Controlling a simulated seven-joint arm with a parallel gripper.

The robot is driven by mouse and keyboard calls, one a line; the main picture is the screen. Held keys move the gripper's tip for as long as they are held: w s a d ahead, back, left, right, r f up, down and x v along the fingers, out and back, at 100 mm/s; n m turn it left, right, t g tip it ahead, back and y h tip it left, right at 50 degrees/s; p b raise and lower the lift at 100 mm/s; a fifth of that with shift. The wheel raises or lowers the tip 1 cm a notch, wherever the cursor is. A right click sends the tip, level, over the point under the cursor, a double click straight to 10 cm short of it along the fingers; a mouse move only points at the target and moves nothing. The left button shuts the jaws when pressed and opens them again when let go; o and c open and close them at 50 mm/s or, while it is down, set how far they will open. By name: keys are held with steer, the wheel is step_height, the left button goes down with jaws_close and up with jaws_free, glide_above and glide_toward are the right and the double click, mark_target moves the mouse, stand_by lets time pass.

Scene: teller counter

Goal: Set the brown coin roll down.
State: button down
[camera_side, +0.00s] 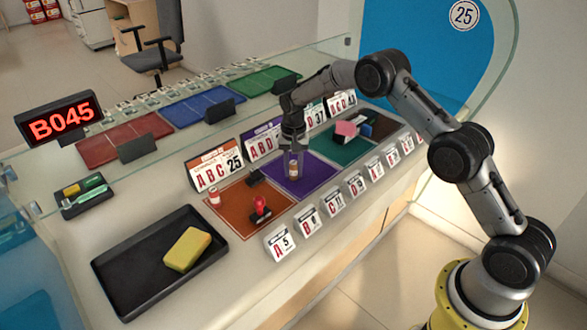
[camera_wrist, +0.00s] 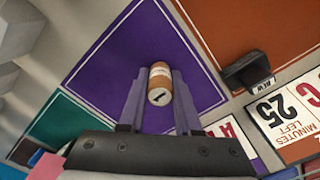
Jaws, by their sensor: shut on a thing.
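The brown coin roll (camera_side: 293,170) is upright between the fingers of my gripper (camera_side: 294,160), over the purple mat (camera_side: 318,183). In the wrist view, the brown coin roll (camera_wrist: 160,84) shows its pale end with a dark mark, and the fingers of my gripper (camera_wrist: 158,100) close on its two sides. The purple mat (camera_wrist: 110,70) lies under it. I cannot tell whether the roll's lower end touches the mat.
A black block (camera_side: 256,176) sits beside the purple mat. Upright number cards (camera_side: 215,170) line the back. A black tray (camera_side: 135,280) holds a yellow sponge (camera_side: 187,249).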

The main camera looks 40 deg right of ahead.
steer(key=shift+f, duration=0.1)
steer(key=c, duration=0.6)
jaws_free()
